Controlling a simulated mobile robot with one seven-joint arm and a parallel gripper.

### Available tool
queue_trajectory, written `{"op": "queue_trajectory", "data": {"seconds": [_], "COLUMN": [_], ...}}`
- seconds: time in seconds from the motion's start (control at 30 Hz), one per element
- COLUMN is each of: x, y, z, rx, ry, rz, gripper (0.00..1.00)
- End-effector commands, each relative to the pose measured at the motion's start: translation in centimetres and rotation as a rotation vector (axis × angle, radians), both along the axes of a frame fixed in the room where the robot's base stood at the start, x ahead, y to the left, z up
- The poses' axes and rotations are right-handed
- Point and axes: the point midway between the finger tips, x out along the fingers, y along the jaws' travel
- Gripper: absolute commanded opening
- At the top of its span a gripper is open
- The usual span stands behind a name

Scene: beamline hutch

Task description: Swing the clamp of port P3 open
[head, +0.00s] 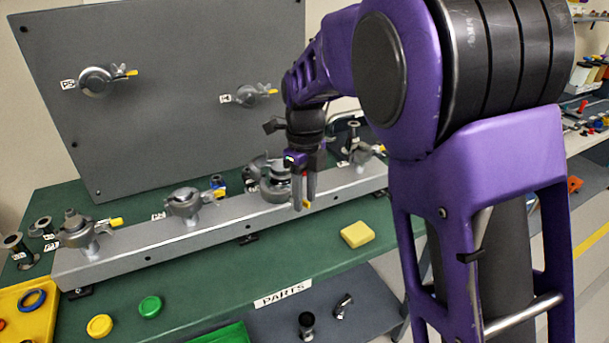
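The third clamped port from the left on the rail (275,184), which by order looks like P3, has a grey metal clamp and flange. Its label is not readable. My gripper (304,204) points down at the right front of this clamp. A small yellow tip, like the lever tips on the other clamps, shows right at my fingertips. The fingers are close together and overlap the clamp in this view. I cannot tell whether they touch or grip the lever. My arm hides part of the area behind and to the right.
Other clamped ports stand on the rail at left (80,232), centre left (186,203) and right (361,153). Two more are on the grey upright panel (170,40). A yellow block (357,234) lies on the green bench (210,262) in front. A yellow tray (50,325) stands front left.

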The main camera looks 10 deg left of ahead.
Motion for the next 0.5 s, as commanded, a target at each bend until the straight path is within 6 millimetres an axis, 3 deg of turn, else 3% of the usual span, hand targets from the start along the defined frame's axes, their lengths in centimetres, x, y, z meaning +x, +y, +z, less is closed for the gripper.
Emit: {"op": "queue_trajectory", "data": {"seconds": [0.17, 0.5], "x": [0.1, 0.1], "y": [0.1, 0.1], "z": [2.6, 10.9], "rx": [0.003, 0.003], "ry": [-0.007, -0.006], "rz": [0.0, 0.0], "gripper": [0.39, 0.39]}}
